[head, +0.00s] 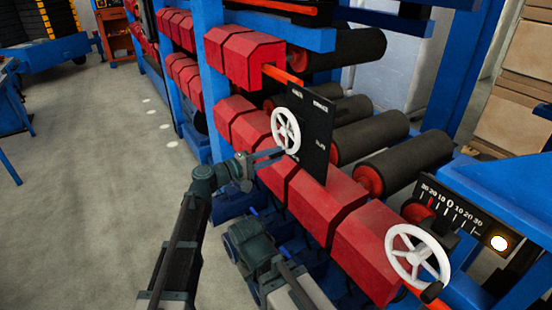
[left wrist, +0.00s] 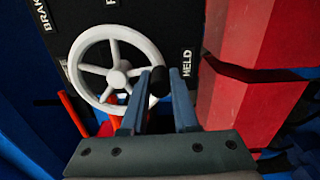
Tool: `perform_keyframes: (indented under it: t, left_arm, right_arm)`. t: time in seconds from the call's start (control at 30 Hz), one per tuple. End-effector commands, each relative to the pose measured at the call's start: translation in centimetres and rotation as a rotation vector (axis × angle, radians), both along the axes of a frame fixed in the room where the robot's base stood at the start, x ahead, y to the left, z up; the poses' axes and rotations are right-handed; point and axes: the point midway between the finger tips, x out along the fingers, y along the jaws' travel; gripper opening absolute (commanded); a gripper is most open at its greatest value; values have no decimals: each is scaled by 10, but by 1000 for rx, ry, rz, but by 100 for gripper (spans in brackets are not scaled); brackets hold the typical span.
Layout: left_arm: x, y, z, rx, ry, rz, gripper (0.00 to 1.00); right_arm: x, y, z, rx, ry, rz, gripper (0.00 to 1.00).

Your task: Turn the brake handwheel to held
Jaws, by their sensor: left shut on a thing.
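The white spoked brake handwheel (head: 286,131) is mounted on a black panel (head: 318,150) on the machine's front. The wheel fills the upper left of the left wrist view (left wrist: 117,78). Its dark knob (left wrist: 159,82) is at the right side of the rim, slightly low. My left gripper (head: 284,152) is shut on this knob, one blue finger on each side of it in the left wrist view (left wrist: 158,76). The label HELD (left wrist: 187,62) is on the panel just right of the knob. Part of a BRAKE label (left wrist: 35,15) shows at upper left. My right gripper's fingers are not visible.
Red angular housings (head: 305,195) and dark rollers (head: 370,130) line the blue-framed machine. A second white handwheel (head: 418,256) is at lower right, below a black scale (head: 450,210) and a lit lamp (head: 499,243). The grey floor (head: 90,200) on the left is clear.

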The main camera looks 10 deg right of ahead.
Motion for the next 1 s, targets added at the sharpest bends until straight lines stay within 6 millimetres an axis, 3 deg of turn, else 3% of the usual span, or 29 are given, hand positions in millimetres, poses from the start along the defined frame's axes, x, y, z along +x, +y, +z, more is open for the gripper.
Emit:
perform_keyframes:
  t: [0.4,0.97,1.0]
  left_arm:
    - [12,5,-2,60,-169,-1,0]
    - [13,5,-2,70,-195,0,0]
    - [13,5,-2,70,-195,1,30]
  right_arm:
    - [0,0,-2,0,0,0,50]
    - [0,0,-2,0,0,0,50]
    - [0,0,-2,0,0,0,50]
